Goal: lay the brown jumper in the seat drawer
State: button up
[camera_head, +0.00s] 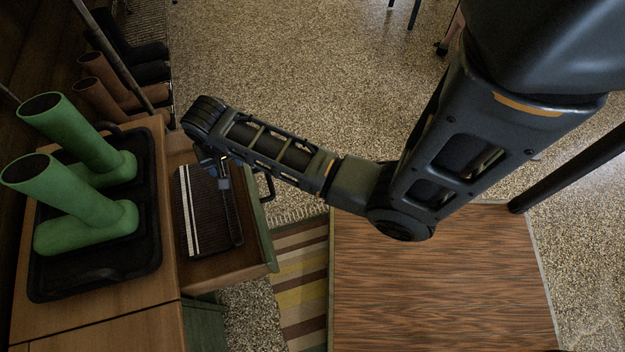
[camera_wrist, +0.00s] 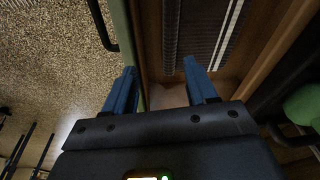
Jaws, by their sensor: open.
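The seat drawer (camera_head: 222,268) is pulled out of the wooden bench and has a green front with a dark handle. It also shows in the wrist view (camera_wrist: 140,45). A dark ribbed folded cloth (camera_head: 190,225) with pale stripes lies flat in it, and it shows in the wrist view (camera_wrist: 198,35) too. I cannot make out a separate brown jumper in either view. My gripper (camera_head: 218,172) is over the drawer. In the wrist view its blue fingers (camera_wrist: 165,76) are apart, with nothing visible held between them, one near the green drawer front, the other over the drawer's inside.
Green boots (camera_head: 85,225) stand on a black tray (camera_head: 95,278) on the bench top (camera_head: 105,320). A wooden table (camera_head: 440,290) stands at right, beside a striped rug (camera_head: 300,275).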

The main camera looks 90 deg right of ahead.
jog(key=s+a+r+n+t+h, duration=0.1)
jog(key=s+a+r+n+t, duration=0.25)
jog(key=s, duration=0.25)
jog(key=s+a+r+n+t, duration=0.2)
jog(key=s+a+n+t, duration=0.15)
jog(key=s, duration=0.35)
jog(key=s+a+r+n+t+y, duration=0.1)
jog(key=s+a+r+t, duration=0.1)
jog(key=r, duration=0.5)
jog(key=s+a+r+n+t, duration=0.2)
jog(key=s+a+r, duration=0.2)
jog(key=a+r, duration=0.2)
jog(key=s+a+r+n+t+y, duration=0.1)
jog(key=s+a+r, duration=0.3)
jog(key=r, duration=0.4)
jog(key=shift+r+n+t+y, duration=0.2)
jog(key=shift+n+t+y, duration=0.1)
jog(key=shift+n+t, duration=0.35)
